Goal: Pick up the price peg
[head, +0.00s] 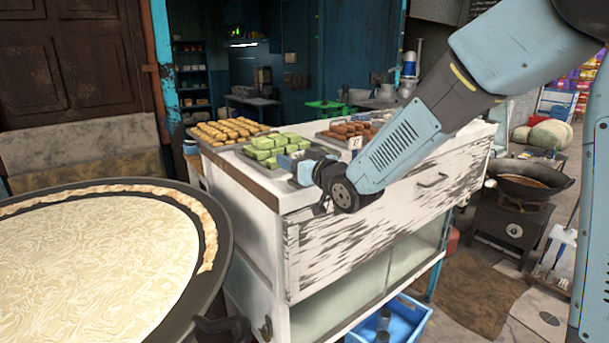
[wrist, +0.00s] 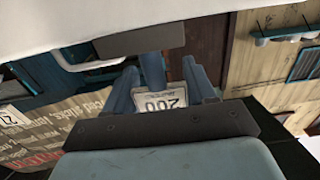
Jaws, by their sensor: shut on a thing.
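A white price peg (wrist: 166,99) with dark figures like 200 shows between the bluish fingers of my gripper (wrist: 160,82) in the wrist view. The gripper is shut on it; the exact contact is partly hidden. In the head view my gripper (head: 303,168) is low over the near corner of the white counter, beside the tray of green sweets. The held peg cannot be made out there. A second small white price tag (head: 354,142) stands by the brown sweets.
The white counter (head: 345,235) bears trays of yellow, green (head: 272,146) and brown sweets close to my gripper. A large round pan (head: 100,255) is at the left. A dark wok (head: 530,180) on a stove is at the right.

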